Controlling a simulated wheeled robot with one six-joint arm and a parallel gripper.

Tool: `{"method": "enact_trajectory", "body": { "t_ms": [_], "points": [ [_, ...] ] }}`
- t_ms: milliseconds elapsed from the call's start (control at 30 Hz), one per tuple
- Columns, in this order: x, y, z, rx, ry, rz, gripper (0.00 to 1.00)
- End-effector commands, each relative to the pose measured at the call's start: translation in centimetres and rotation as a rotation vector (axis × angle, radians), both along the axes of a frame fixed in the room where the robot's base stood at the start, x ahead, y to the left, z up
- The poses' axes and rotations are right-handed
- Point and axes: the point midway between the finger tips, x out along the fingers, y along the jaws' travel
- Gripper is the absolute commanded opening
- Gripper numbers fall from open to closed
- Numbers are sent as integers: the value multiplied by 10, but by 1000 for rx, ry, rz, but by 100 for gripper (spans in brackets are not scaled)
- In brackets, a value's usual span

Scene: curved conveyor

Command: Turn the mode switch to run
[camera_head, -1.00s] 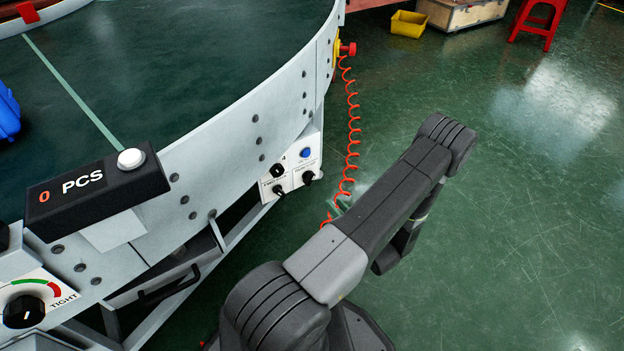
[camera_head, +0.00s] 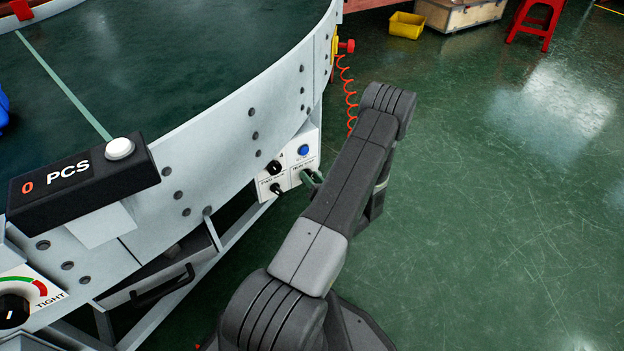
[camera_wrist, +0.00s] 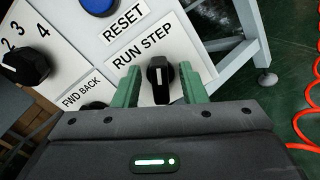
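The mode switch is a black knob (camera_wrist: 160,80) under the "RUN STEP" label on a white control panel (camera_head: 264,184). In the wrist view its grip bar stands nearly upright in the picture; I cannot tell surely which word it points to. My gripper (camera_wrist: 160,71) is open, with one green finger left of the knob and one right of it. Gaps show between the fingers and the knob. In the head view the green fingers (camera_head: 313,178) are at the panel's lower right and the mode switch is mostly hidden behind them.
A numbered selector (camera_wrist: 25,63), a blue RESET button (camera_head: 303,150) and a FWD BACK knob (camera_wrist: 93,105) share the panel. A red coiled cable (camera_head: 350,95) hangs right of the conveyor (camera_head: 225,130).

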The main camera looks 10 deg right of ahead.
Motion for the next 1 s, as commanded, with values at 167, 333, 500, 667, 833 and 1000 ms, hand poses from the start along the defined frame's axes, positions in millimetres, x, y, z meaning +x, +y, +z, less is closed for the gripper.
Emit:
{"method": "enact_trajectory", "body": {
  "t_ms": [167, 333, 500, 667, 833, 1000],
  "points": [
    [0, 0, 0, 0, 0, 0, 36],
    [0, 0, 0, 0, 0, 0, 3],
    [0, 0, 0, -2, -1, 0, 0],
    [-1, 0, 0, -21, -8, 1, 0],
    [-1, 1, -1, -88, -32, 1, 0],
    [-1, 2, -2, -205, -75, 1, 0]
  ]
}}
